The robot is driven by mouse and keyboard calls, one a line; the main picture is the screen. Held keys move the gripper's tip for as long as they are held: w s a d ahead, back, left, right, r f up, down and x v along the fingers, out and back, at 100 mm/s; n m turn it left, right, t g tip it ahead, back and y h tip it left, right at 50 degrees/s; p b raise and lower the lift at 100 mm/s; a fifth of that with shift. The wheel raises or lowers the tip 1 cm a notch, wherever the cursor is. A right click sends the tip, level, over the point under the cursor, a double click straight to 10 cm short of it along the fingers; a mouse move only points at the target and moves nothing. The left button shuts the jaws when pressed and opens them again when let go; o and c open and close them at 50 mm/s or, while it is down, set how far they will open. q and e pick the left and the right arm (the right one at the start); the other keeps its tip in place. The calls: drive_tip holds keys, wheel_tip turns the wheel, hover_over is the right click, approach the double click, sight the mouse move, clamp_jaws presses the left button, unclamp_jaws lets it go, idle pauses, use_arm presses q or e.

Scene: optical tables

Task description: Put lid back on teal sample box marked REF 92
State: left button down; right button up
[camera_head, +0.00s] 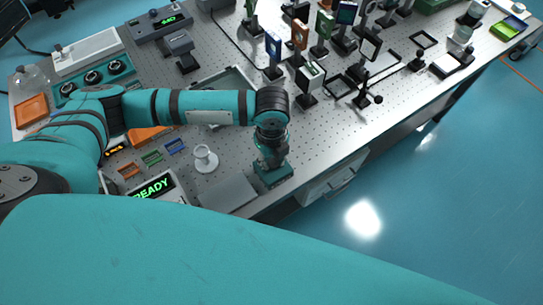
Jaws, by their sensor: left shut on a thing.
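A small teal box (272,175) stands near the front edge of the optical table, straight below my left gripper. Its REF mark cannot be read at this size. My left gripper (271,158) points down at the box and is shut on what looks like its lid, close over or on the box. The gripper hides most of the lid, so I cannot tell whether lid and box touch. My right gripper is not in view.
A grey flat panel (228,194), a white cup on a saucer (206,164) and a READY display unit (152,188) lie left of the box. Optic mounts (308,80) crowd the table behind. Some bare perforated tabletop (320,140) lies to the right.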

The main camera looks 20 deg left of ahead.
use_arm(q)
drive_tip(key=shift+f+p, duration=0.15)
drive_tip(key=shift+p, duration=0.15)
idle(0.8)
drive_tip(key=shift+p, duration=0.45)
idle(0.4)
drive_tip(key=c, duration=0.5)
unclamp_jaws()
idle(0.3)
drive_tip(key=shift+r+p, duration=3.5)
drive_tip(key=shift+p, duration=0.45)
drive_tip(key=shift+c, duration=0.4)
